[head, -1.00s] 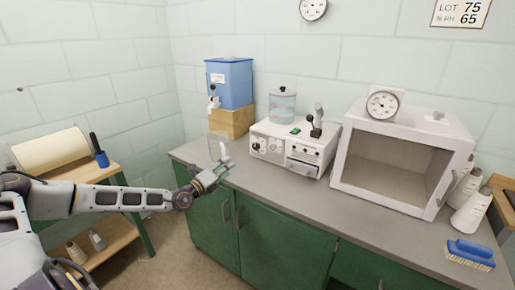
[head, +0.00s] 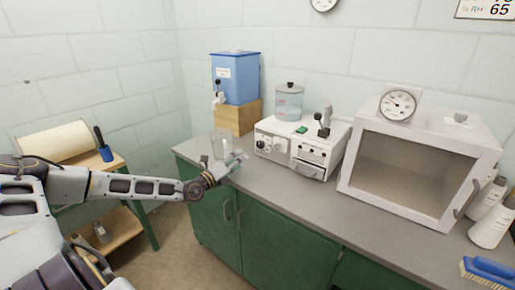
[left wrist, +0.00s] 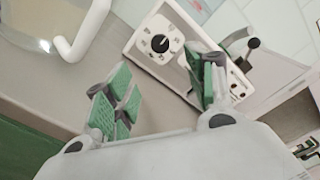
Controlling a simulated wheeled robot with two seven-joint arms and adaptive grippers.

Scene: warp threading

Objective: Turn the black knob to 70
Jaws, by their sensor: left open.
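The black knob (left wrist: 160,43) is on the pale front panel of a white machine (head: 278,126), with a ring of marks around it that is too small to read. In the head view the knob (head: 262,144) is tiny, at the panel's left. My left gripper (head: 228,168) is above the counter, in front and to the left of the panel. In the left wrist view its green-padded fingers (left wrist: 160,90) are spread and empty, with the knob beyond them and not touched. My right gripper is not in view.
A clear jug (head: 222,142) with a white handle (left wrist: 82,35) stands just behind my left gripper. A blue tank (head: 236,80) on a wooden block is behind it. A white oven-like box (head: 405,165) stands to the right. The counter front (head: 290,200) is clear.

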